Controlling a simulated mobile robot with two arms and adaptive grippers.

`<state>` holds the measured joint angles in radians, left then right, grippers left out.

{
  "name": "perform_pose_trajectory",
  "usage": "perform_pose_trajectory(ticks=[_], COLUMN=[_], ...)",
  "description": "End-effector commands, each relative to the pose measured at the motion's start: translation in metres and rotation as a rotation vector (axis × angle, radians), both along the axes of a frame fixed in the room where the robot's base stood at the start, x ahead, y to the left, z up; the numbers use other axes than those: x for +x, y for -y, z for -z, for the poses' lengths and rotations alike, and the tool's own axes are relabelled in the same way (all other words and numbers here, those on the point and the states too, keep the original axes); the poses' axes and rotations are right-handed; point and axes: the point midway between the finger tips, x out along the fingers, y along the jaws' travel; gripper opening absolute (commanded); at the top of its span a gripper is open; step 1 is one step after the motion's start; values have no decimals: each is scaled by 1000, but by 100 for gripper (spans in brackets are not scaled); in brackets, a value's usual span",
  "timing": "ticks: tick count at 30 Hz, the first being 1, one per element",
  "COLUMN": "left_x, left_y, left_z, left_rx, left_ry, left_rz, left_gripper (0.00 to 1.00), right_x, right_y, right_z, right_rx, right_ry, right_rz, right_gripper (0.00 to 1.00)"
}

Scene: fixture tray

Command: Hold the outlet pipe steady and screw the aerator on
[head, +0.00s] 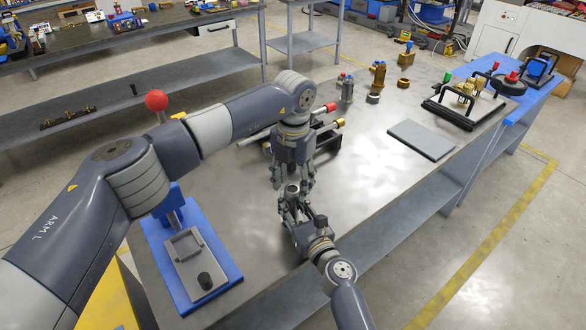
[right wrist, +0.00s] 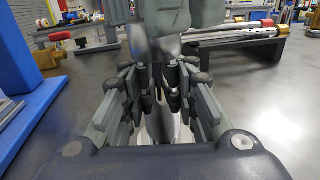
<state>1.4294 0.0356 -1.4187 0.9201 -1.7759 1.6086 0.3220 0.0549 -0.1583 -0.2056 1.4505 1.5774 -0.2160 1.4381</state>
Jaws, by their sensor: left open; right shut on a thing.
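A short upright silver metal tube, which looks like the outlet pipe (head: 293,188), stands between the fingers of my right gripper (head: 291,200). The right gripper is shut on it from the front, and its open upper end shows. In the right wrist view a shiny metal part (right wrist: 153,48) shows above the fingertips; I cannot tell whether it is the pipe's end or the aerator. My left gripper (head: 292,181) points down directly over the pipe with its fingers spread to either side. The left gripper is open. I cannot clearly pick out the aerator.
A blue fixture (head: 161,258) with a grey plate stands at the left front. A dark rack with rods (head: 327,136) lies just behind the grippers. A grey flat plate (head: 421,139) lies at right. Brass fittings (head: 379,74) stand farther back. The table's middle right is clear.

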Motion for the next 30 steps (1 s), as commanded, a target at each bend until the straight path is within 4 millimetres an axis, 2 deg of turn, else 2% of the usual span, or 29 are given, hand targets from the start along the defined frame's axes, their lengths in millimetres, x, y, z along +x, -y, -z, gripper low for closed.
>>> perform_pose_trajectory(ticks=[6,15,17,21,22,29,30], left_x=[0,0,0,0,0,0,0], left_y=[0,0,0,0,0,0,0], left_z=[18,20,20,20,19,19,19], left_rx=[1,0,0,0,0,0,0], left_ry=[1,1,1,1,1,1,1], left_rz=[1,1,1,1,1,1,1], left_gripper=[48,48,37,5,0,0,35], right_x=[0,0,0,0,0,0,0], right_y=[0,0,0,1,1,1,1], right_z=[1,1,1,1,1,1,1], right_rx=[0,0,0,0,0,0,0], right_ry=[-1,-1,-1,-1,-1,-1,-1], right_rz=[0,1,1,1,1,1,1], right_gripper=[0,0,0,0,0,0,0])
